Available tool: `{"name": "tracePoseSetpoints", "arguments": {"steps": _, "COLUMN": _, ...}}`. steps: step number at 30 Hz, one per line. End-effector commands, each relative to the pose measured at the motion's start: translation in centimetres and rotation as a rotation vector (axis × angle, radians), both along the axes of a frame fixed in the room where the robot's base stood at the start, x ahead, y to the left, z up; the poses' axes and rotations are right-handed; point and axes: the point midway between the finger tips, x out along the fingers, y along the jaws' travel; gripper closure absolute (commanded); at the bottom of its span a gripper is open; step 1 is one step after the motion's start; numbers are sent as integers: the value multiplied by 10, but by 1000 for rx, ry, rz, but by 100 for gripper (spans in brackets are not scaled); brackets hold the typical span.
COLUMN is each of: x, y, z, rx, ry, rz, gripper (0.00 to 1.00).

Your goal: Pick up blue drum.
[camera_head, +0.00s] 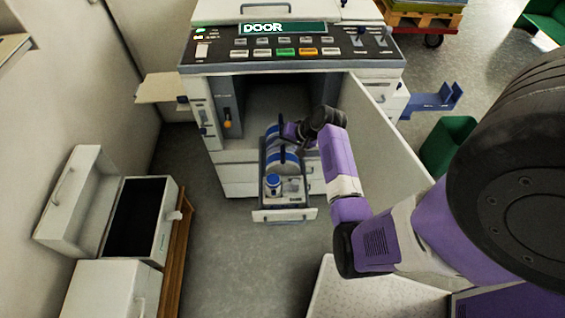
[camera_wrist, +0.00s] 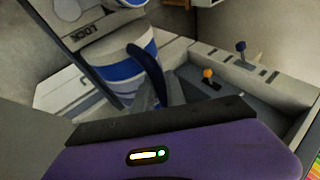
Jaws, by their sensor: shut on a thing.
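The blue drum (camera_head: 271,145) is a white cylinder with blue bands and a dark arched handle, lying in the pulled-out tray (camera_head: 285,215) of the copier. In the wrist view the drum (camera_wrist: 98,57) sits just ahead of my gripper, with its dark blue handle (camera_wrist: 143,62) rising toward the fingers. My gripper (camera_head: 292,132) reaches in from the right at the handle and is shut on it. It also shows in the wrist view (camera_wrist: 160,92). The fingertips are partly hidden. I cannot tell whether the drum is lifted clear of the tray.
The copier door (camera_head: 385,125) stands open to the right, close to my arm. A blue-capped bottle (camera_head: 273,184) is in the front of the tray. An orange-knobbed lever (camera_wrist: 209,80) and a blue-knobbed lever (camera_wrist: 241,52) are nearby.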

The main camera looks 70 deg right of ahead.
Motion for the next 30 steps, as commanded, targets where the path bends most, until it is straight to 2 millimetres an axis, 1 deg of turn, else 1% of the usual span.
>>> {"name": "tracePoseSetpoints", "arguments": {"steps": 11, "x": -1, "y": 0, "z": 0, "rx": 2, "ry": 0, "rz": -2, "gripper": 100}}
{"name": "tracePoseSetpoints", "arguments": {"steps": 12, "x": 1, "y": -2, "z": 3, "rx": -3, "ry": -6, "rz": -3, "gripper": 100}}
{"name": "tracePoseSetpoints", "arguments": {"steps": 17, "x": 1, "y": -2, "z": 4, "rx": -3, "ry": -6, "rz": -3, "gripper": 100}}
{"name": "tracePoseSetpoints", "arguments": {"steps": 20, "x": 2, "y": -2, "z": 7, "rx": -4, "ry": -6, "rz": -2, "gripper": 100}}
{"name": "tracePoseSetpoints", "arguments": {"steps": 23, "x": 2, "y": -2, "z": 16, "rx": -6, "ry": -7, "rz": -1, "gripper": 100}}
{"name": "tracePoseSetpoints", "arguments": {"steps": 30, "x": 2, "y": -2, "z": 56, "rx": -8, "ry": -8, "rz": -2, "gripper": 100}}
